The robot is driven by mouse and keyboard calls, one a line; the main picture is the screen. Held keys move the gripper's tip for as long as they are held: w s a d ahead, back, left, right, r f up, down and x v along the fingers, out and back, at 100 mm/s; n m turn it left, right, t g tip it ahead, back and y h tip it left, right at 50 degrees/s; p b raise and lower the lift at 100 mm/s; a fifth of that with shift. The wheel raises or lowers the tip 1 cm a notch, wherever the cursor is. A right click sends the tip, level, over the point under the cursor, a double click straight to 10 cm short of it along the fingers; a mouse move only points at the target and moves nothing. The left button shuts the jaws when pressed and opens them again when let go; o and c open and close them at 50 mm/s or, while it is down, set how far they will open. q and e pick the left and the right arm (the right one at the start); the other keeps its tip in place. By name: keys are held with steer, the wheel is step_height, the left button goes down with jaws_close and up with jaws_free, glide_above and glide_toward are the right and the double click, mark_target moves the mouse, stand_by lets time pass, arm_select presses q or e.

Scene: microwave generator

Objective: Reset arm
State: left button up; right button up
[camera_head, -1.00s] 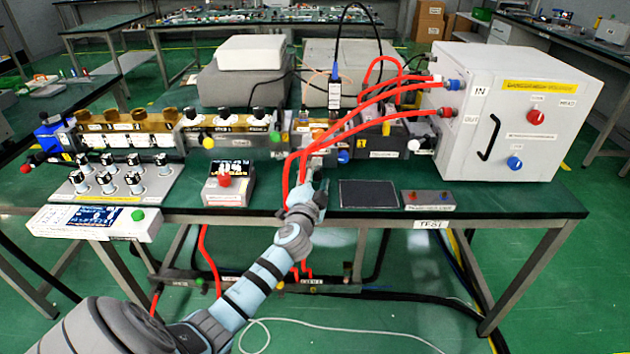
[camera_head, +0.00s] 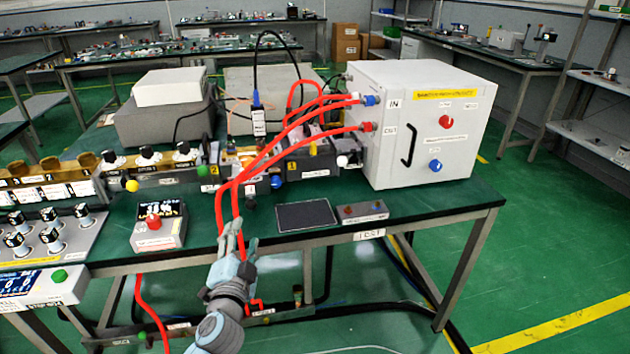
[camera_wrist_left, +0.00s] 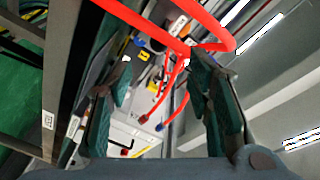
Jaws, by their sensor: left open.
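My left gripper (camera_head: 231,228) is at the front edge of the green-topped table, just in front of the red hoses in the head view. Its fingers point up and away. In the left wrist view, the two dark green fingers of the left gripper (camera_wrist_left: 160,85) stand wide apart with nothing held between them. Red hoses (camera_wrist_left: 185,25) cross beyond and above the fingers there. Whether the fingers touch a hose cannot be told. My right gripper is in neither view.
A white box unit (camera_head: 425,125) with a black handle stands on the right of the table (camera_head: 400,212), with red hoses (camera_head: 222,205) running from it. A small display box (camera_head: 158,227), a black pad (camera_head: 306,215) and a two-button panel (camera_head: 362,212) lie near the front edge. Floor at right is clear.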

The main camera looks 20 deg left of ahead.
arm_select(q)
steer(key=s+d+f+g+h+p, duration=0.1)
steer(key=s+f+g, duration=0.1)
steer(key=f, duration=0.7)
steer(key=s+f+n+g+h+p, duration=0.1)
steer(key=s+f+g+h, duration=0.15)
steer(key=f, duration=0.65)
steer(key=s+d+f+g+h+p, duration=0.1)
steer(key=s+f+g, duration=0.15)
steer(key=f, duration=0.65)
steer(key=s+d+f+n+g+h+p, duration=0.1)
steer(key=s+f+g, duration=0.1)
steer(key=s+f, duration=0.4)
steer(key=s+d+f+n+g+p, duration=0.2)
steer(key=s+f, duration=0.3)
steer(key=s, duration=0.3)
steer(key=s+d+f+n+g+p, duration=0.1)
steer(key=s+d+g+p, duration=0.1)
steer(key=s, duration=0.8)
steer(key=s+d+f+g+h+p, duration=0.1)
steer(key=s+d, duration=0.3)
steer(key=s, duration=0.6)
steer(key=shift+f+n+g+p, duration=0.15)
steer(key=shift+n+g+p, duration=0.25)
steer(key=shift+g+p, duration=0.1)
steer(key=shift+w+h, duration=0.15)
steer(key=shift+h, duration=0.1)
